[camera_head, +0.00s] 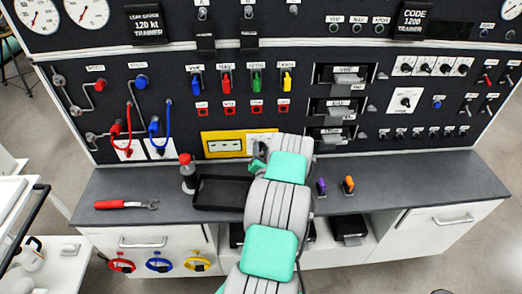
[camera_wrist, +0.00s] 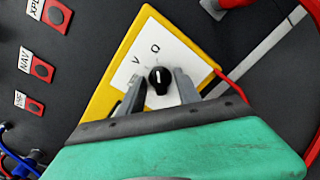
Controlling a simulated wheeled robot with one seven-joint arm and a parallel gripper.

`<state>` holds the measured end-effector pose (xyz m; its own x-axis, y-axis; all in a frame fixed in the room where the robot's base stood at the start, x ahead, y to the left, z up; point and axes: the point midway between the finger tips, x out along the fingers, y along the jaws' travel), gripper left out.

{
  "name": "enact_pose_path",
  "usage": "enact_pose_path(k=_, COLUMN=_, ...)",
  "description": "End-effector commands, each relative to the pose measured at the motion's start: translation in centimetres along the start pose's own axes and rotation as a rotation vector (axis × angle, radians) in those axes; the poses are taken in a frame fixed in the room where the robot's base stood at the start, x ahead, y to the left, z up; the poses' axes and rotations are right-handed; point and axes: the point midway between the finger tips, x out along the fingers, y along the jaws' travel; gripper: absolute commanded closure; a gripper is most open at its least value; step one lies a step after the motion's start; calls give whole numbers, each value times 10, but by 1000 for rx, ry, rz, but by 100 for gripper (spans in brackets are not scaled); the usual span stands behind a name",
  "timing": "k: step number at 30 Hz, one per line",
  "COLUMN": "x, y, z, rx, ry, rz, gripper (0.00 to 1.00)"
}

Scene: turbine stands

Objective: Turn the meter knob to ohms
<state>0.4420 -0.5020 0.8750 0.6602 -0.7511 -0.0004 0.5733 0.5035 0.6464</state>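The yellow meter (camera_head: 224,143) is on the dark panel in the head view, its right part hidden behind my arm. In the wrist view the yellow meter (camera_wrist: 107,92) has a white plate (camera_wrist: 180,55) marked V and Ω. Its black knob (camera_wrist: 160,80) has a white pointer line directed roughly up the picture, toward the Ω mark. My gripper (camera_wrist: 160,84) has one grey finger on each side of the knob. Narrow gaps seem to show between fingers and knob; contact is not clear. In the head view the fingertips are hidden.
On the bench are a black tray (camera_head: 216,205), a red-capped bottle (camera_head: 187,174) and a red-handled wrench (camera_head: 126,204). Colored levers (camera_head: 225,80) stick out above the meter. A red cable (camera_wrist: 232,84) runs right of the knob in the wrist view.

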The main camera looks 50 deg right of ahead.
Motion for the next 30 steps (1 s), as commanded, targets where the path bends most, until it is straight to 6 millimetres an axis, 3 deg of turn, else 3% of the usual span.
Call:
enact_pose_path(k=4, x=0, y=0, z=0, rx=-1, ry=0, rz=0, gripper=53)
enact_pose_path(k=13, x=-3, y=-1, z=-1, rx=-1, ry=0, rz=0, gripper=53)
enact_pose_path(k=30, x=-49, y=-1, z=-1, rx=-1, ry=-1, rz=0, gripper=53)
